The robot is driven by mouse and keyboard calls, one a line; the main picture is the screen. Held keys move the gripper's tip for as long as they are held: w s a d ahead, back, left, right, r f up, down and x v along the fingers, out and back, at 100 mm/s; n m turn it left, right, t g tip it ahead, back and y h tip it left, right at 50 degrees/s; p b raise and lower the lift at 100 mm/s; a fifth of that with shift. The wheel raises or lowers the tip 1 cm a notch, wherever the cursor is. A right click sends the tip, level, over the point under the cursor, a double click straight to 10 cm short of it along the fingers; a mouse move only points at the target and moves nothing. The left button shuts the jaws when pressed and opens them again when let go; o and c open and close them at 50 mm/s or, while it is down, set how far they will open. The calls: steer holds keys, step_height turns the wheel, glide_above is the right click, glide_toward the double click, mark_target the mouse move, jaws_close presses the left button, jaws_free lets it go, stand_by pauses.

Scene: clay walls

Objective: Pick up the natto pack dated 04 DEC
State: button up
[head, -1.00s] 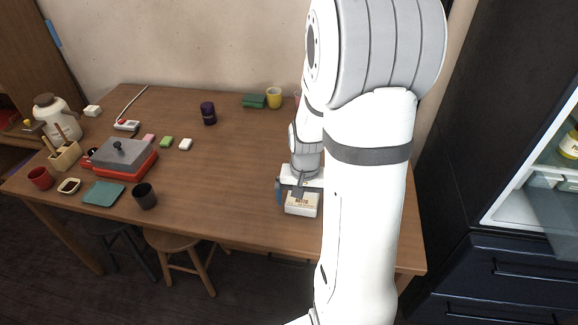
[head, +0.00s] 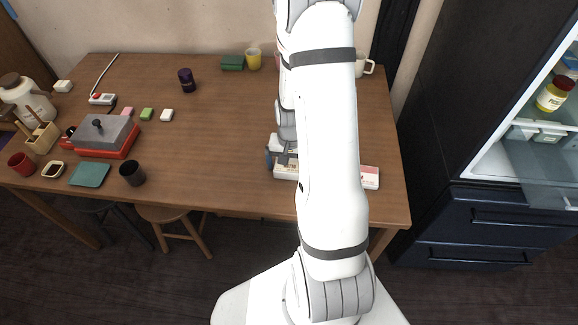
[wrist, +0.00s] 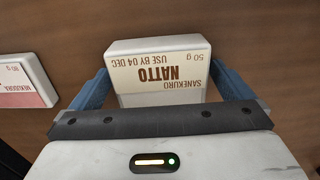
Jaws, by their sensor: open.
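The natto pack (wrist: 158,70) is a white box with a cream label reading "SANEKURO NATTO, USE BY 04 DEC, 50 g", upside down in the wrist view. My gripper (wrist: 164,86) is open, with one blue finger on each side of the pack. I cannot tell whether either finger touches it. In the head view the pack (head: 284,173) lies on the wooden table below my gripper (head: 283,158), partly hidden by my arm.
A white and pink pack (wrist: 28,82) lies left of the natto pack in the wrist view; it also shows in the head view (head: 369,178). A dark fridge (head: 470,120) stands open at right.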

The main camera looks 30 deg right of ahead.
steer(key=shift+c, duration=0.2)
steer(key=c, duration=0.8)
steer(key=shift+c, duration=0.2)
